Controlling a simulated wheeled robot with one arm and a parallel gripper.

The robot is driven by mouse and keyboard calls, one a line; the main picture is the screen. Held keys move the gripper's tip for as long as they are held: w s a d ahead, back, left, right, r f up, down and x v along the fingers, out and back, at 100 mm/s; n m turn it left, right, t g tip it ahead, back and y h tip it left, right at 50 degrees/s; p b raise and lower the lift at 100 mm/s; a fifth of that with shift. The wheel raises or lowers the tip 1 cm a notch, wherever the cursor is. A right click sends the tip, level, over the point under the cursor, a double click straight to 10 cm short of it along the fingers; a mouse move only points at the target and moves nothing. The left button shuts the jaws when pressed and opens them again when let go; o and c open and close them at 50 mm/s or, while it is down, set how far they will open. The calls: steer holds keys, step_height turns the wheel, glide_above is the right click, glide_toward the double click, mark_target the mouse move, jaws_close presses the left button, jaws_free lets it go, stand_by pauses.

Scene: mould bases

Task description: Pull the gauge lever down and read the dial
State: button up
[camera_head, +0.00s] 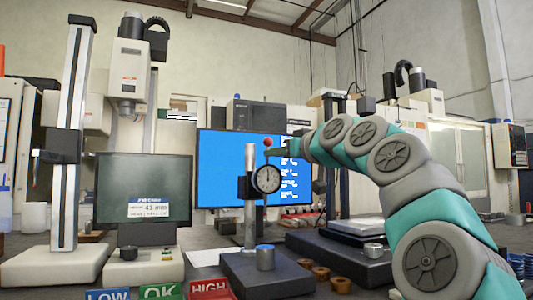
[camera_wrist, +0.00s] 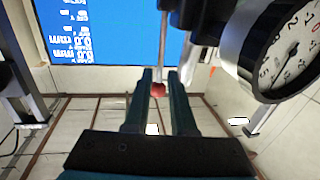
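The dial gauge (camera_head: 267,179) is clamped to an upright metal column (camera_head: 250,228) on a dark base (camera_head: 262,277). Its white face looks toward the head camera; the reading is too small to tell there. The dial (camera_wrist: 285,60) is cut off in the wrist view. The lever's red knob (camera_head: 267,141) is above the gauge. My gripper (camera_head: 281,149) is beside the knob, on its right. In the wrist view the knob (camera_wrist: 158,90) sits between the fingers of my gripper (camera_wrist: 160,77), which stand apart; whether they touch it is unclear.
A blue-topped metal cylinder (camera_head: 265,257) stands on the base beside the column. A blue screen (camera_head: 222,160) is behind the gauge. LOW (camera_head: 107,295), OK (camera_head: 161,291) and HIGH (camera_head: 209,288) signs are in front. A tall height gauge (camera_head: 70,150) stands left.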

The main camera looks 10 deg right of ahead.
steer(key=shift+p+x, duration=0.45)
steer(key=shift+x, duration=1.7)
jaws_close()
